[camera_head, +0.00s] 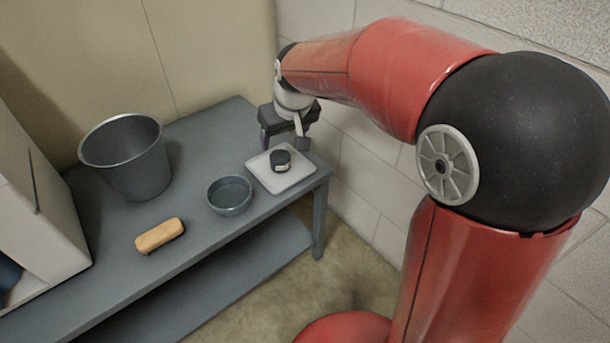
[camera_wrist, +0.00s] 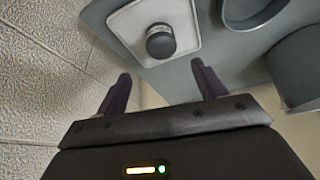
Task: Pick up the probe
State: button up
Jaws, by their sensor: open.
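I cannot make out a thing that is clearly a probe in either view. A small dark round jar-like object (camera_head: 280,161) with a pale label sits on a white square tray (camera_head: 299,179) at the right end of the table. The dark object also shows in the wrist view (camera_wrist: 160,42), on the tray (camera_wrist: 128,30), beyond my fingertips. My gripper (camera_head: 284,144) is by the tray's far side, above the table. In the wrist view my gripper (camera_wrist: 161,72) is open, its two dark fingers apart with nothing between them.
A blue-grey bowl (camera_head: 229,197) stands left of the tray. A wooden block or brush (camera_head: 160,235) lies farther left, and a grey bucket (camera_head: 136,166) stands behind it. A pale cabinet (camera_head: 45,215) is at the left. Walls close in behind and right of the table (camera_head: 200,250).

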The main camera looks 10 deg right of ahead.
aim_at(280, 155)
jog(key=x, duration=0.2)
jog(key=b+x, duration=0.1)
jog(key=x, duration=0.2)
jog(key=s+x, duration=0.1)
jog(key=x, duration=0.1)
jog(key=shift+w+a+f, duration=0.1)
jog(key=shift+f, duration=0.25)
jog(key=shift+w+a+f, duration=0.1)
jog(key=shift+w+f, duration=0.15)
jog(key=shift+f, duration=0.2)
jog(key=c, duration=1.1)
